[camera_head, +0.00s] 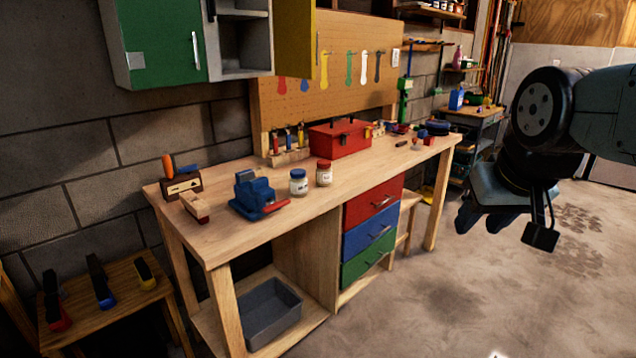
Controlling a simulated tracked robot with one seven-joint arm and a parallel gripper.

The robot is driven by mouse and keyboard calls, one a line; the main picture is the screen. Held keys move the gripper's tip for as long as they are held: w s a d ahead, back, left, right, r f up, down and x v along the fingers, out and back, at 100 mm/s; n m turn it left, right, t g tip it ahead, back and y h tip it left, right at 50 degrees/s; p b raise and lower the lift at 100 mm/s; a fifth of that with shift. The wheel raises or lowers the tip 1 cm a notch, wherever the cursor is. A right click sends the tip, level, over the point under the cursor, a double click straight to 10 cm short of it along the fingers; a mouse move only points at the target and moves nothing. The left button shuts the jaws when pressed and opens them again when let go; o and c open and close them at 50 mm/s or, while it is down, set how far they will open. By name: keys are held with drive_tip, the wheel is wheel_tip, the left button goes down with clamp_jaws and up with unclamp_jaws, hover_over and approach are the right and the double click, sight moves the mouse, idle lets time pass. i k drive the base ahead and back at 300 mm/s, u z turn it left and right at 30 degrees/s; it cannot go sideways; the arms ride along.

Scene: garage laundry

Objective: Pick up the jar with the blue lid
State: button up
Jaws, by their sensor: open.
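The jar with the blue lid (298,182) stands upright on the wooden workbench, near its front edge. It is pale with a label. My gripper (478,215) hangs at the right of the picture, out over the floor, well away from the bench and the jars. Its dark fingers point down and left, and they are open with nothing seen between them.
A blue vise (257,195) with a red handle is just left of the jars. A red toolbox (340,139) stands behind them. The workbench (228,226) has clear surface in front of the vise. The floor (450,300) between bench and arm is free.

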sight(298, 184)
drive_tip(key=z, duration=0.2)
drive_tip(key=i, duration=1.05)
drive_tip(key=u, duration=0.55)
